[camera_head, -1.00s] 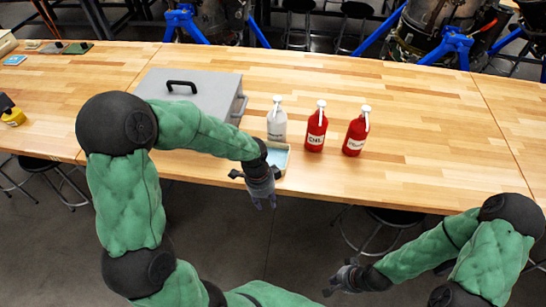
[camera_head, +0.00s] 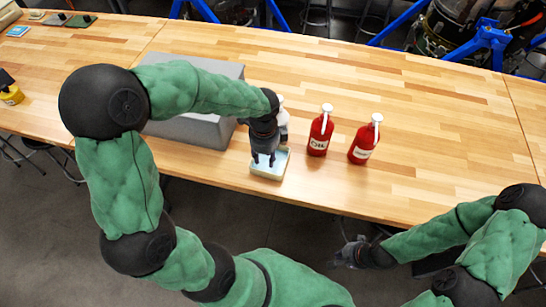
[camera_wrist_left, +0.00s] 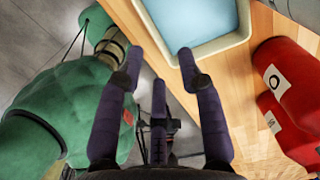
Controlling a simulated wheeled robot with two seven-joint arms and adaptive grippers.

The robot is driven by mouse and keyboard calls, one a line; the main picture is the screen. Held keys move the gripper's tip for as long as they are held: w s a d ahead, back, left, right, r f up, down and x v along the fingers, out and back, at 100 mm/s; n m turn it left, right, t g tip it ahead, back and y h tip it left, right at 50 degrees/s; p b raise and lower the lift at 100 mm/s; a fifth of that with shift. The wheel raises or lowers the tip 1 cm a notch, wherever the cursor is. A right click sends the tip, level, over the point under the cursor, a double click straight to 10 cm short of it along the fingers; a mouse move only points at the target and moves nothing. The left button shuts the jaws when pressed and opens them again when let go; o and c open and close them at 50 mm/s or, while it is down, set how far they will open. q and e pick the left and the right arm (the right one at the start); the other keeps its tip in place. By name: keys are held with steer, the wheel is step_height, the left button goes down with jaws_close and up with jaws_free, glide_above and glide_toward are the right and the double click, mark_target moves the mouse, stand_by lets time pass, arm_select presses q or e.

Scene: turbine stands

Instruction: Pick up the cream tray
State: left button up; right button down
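The cream tray (camera_head: 267,177) lies near the table's front edge, with a cream rim and a pale blue inside. It also shows at the top of the left wrist view (camera_wrist_left: 222,46), partly cut off by the frame. My left gripper (camera_head: 263,161) points down over the tray, its fingers apart. In the left wrist view the fingertips (camera_wrist_left: 159,56) lie near the tray's near rim with nothing between them; whether they touch it I cannot tell. My right gripper (camera_head: 343,252) is small, low and away from the table, its fingers seeming apart.
Two red bottles (camera_head: 320,131) (camera_head: 364,139) stand right of the tray. A white-topped bottle (camera_head: 283,118) behind it is partly hidden by my left gripper. A grey case (camera_head: 190,131) stands at left, behind my arm. The table (camera_head: 440,130) is clear at right.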

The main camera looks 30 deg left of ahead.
arm_select(q)
steer(key=f, duration=0.2)
steer(key=shift+s+f, duration=0.25)
steer(key=shift+f, duration=0.15)
steer(key=shift+w+f+b, duration=0.2)
steer(key=shift+f+b, duration=0.15)
steer(key=shift+f, duration=0.15)
steer(key=shift+s+f, duration=0.25)
steer(key=shift+f, duration=0.25)
step_height(320, 180, down, 4)
steer(key=shift+s+f+b, duration=0.15)
steer(key=shift+b, duration=0.7)
jaws_close()
